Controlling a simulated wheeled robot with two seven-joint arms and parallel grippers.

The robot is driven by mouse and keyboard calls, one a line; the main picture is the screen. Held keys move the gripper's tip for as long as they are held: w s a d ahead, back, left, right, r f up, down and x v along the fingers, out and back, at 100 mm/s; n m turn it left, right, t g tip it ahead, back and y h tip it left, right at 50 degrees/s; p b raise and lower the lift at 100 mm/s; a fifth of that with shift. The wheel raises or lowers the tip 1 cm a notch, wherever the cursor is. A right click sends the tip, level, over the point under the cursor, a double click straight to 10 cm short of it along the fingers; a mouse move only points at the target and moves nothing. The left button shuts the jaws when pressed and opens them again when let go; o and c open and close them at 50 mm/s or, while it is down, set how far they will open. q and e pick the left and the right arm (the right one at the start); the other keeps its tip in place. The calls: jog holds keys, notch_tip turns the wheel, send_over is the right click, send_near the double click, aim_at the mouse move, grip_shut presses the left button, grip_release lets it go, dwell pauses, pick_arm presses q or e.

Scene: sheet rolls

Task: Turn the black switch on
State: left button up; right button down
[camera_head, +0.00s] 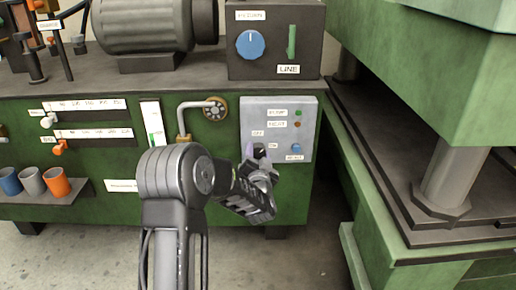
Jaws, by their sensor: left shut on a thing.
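The grey control panel (306,125) is on the front of the green machine. It carries small labels, including OFF and ON, small lamps and a blue knob (296,148). The black switch (259,149) sits low on the panel, between the OFF and ON labels, and is partly hidden by my gripper. My left gripper (258,158) is at the switch and shut on it, with its fingers pointing at the panel. The exact angle of the switch is hard to make out. My right gripper is not in view.
A lever (190,112) stands out just left of the panel. A shelf (80,188) with several cups is at the far left. Above are a grey motor (140,25) and a dark box with a blue dial (250,44). A large green press (430,100) bounds the right side.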

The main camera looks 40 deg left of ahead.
pick_arm(q)
jog(key=m+p, duration=0.4)
jog(key=m, duration=0.1)
jog(key=shift+r+m, duration=0.2)
jog(key=shift+m, duration=0.1)
jog(key=m+p, duration=0.2)
jog(key=m, duration=0.1)
jog(key=shift+f+m, duration=0.15)
jog(key=shift+m, duration=0.45)
jog(key=o, duration=1.4)
jog(key=shift+c, duration=0.2)
jog(key=shift+s+d+p, duration=0.1)
jog(key=shift+p, duration=0.25)
